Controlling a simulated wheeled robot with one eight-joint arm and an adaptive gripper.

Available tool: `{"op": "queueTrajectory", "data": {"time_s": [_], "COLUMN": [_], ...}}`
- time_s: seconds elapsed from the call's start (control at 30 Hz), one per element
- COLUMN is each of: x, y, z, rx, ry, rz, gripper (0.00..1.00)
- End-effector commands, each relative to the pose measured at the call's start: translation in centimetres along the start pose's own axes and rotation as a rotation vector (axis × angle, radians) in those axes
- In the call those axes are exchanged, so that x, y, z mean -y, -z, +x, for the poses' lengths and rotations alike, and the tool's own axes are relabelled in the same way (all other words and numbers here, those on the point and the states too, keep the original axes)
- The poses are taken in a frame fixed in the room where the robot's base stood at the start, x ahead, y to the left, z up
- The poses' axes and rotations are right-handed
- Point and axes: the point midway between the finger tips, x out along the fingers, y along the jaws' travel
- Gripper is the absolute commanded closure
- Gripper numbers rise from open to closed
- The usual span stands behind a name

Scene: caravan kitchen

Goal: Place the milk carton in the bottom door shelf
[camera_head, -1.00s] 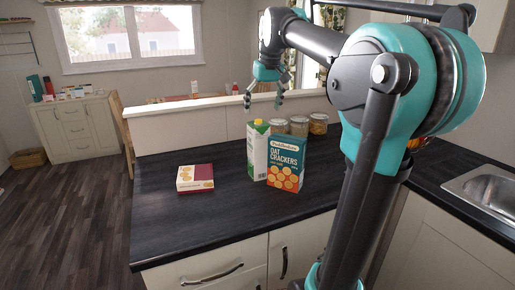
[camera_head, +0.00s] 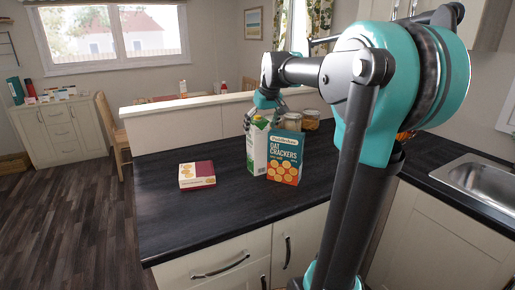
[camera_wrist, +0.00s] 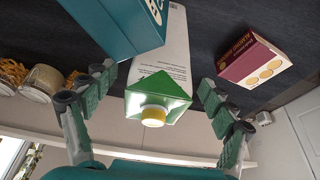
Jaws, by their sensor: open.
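The milk carton (camera_head: 257,147) is white and green with a yellow cap and stands upright on the dark counter, beside the oat crackers box. In the wrist view its green top (camera_wrist: 158,97) and yellow cap lie between the spread fingers. My gripper (camera_head: 262,118) is open at the carton's top, with a finger on either side. In the wrist view the gripper (camera_wrist: 153,112) shows as two fingers apart from the carton, one left and one right. The door shelf is not in view.
The teal oat crackers box (camera_head: 286,156) stands close against the carton's right side. Glass jars (camera_head: 311,120) stand behind. A low partition (camera_head: 180,128) borders the counter's back. The sink (camera_head: 485,178) is at right.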

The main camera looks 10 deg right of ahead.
Motion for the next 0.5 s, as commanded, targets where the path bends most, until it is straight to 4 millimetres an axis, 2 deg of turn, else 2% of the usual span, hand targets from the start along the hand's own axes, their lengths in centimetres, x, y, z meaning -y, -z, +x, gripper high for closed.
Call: {"op": "queueTrajectory", "data": {"time_s": [0.27,0.5], "x": [0.0,0.0], "y": [0.0,0.0], "z": [2.0,5.6], "rx": [0.000,0.000], "ry": [0.000,0.000], "rz": [0.000,0.001], "gripper": [0.16,0.16]}}
